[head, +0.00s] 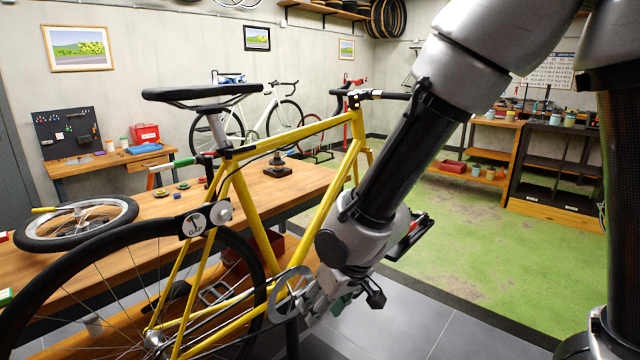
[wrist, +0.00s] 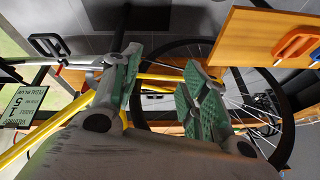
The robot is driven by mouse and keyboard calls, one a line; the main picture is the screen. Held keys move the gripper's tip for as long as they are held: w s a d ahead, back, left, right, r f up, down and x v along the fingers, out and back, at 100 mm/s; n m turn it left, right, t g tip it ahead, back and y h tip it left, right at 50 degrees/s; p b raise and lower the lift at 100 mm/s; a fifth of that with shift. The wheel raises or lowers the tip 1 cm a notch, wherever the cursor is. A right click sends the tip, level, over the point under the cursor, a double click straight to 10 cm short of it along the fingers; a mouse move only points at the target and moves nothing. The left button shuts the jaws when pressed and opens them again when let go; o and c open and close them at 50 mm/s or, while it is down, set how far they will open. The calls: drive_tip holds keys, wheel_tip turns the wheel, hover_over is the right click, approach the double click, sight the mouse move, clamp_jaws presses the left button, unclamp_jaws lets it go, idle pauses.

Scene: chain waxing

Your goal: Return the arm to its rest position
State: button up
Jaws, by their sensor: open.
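My arm reaches down from the upper right in the head view, and my gripper (head: 325,300) is low in front of the yellow bicycle (head: 262,235), close to its chainring (head: 289,294). In the wrist view my gripper (wrist: 163,90) shows two fingers with green pads spread apart, with nothing held between them. The bicycle's yellow tubes (wrist: 165,78) and spoked wheel (wrist: 235,95) show behind the fingers. I cannot tell whether a finger touches the bicycle. The arm hides part of the bicycle's front.
A wooden workbench (head: 160,207) stands behind the bicycle, with a loose wheel (head: 77,224) on it. A white bicycle (head: 262,118) stands by the back wall. Wooden shelving (head: 497,150) lines the right wall. The green floor (head: 470,245) at the right is clear.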

drive_tip(key=s+d+r+m+h, duration=0.1)
drive_tip(key=d+r, duration=0.5)
drive_tip(key=d, duration=0.6)
drive_tip(key=s+d+r+m+t+h, duration=0.1)
drive_tip(key=s+d+r+m, duration=0.2)
drive_tip(key=d, duration=0.9)
drive_tip(key=s+d+r+m+h, duration=0.2)
drive_tip(key=s+d+r, duration=0.3)
drive_tip(key=d+r, duration=0.5)
drive_tip(key=shift+s+d+r+m+t, duration=0.3)
drive_tip(key=shift+s+d+m, duration=0.15)
drive_tip(key=shift+d, duration=0.8)
drive_tip(key=shift+w+a, duration=0.1)
drive_tip(key=shift+a, duration=0.05)
